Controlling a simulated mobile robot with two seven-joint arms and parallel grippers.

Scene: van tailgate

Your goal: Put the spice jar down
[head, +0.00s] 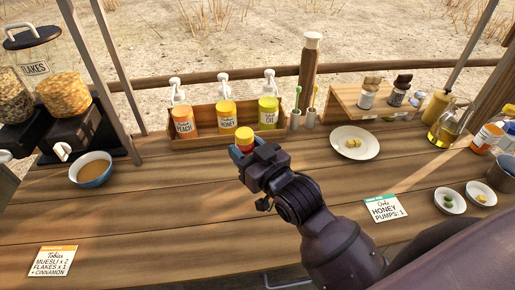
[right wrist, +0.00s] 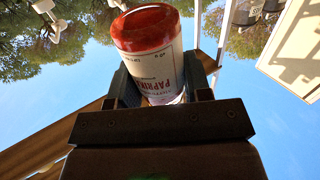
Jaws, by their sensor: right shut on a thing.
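The spice jar (right wrist: 150,62) has a white label reading PAPRIKA and a red end. In the head view the jar (head: 244,135) shows a yellow top with red below it. My right gripper (head: 245,148) is shut on the jar and holds it in front of the pump-bottle box. In the right wrist view the fingers of my right gripper (right wrist: 160,88) stand on both sides of the jar. The gripper hides the jar's lower part in the head view, and I cannot tell its height above the counter. My left gripper is not in view.
A wooden box (head: 205,145) holds three pump bottles. Right of it stand a small wooden shelf (head: 350,99) with two jars, and a plate (head: 355,143). A bowl (head: 91,170) and cereal dispensers (head: 60,95) are at left. The front-left counter (head: 160,220) is mostly clear.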

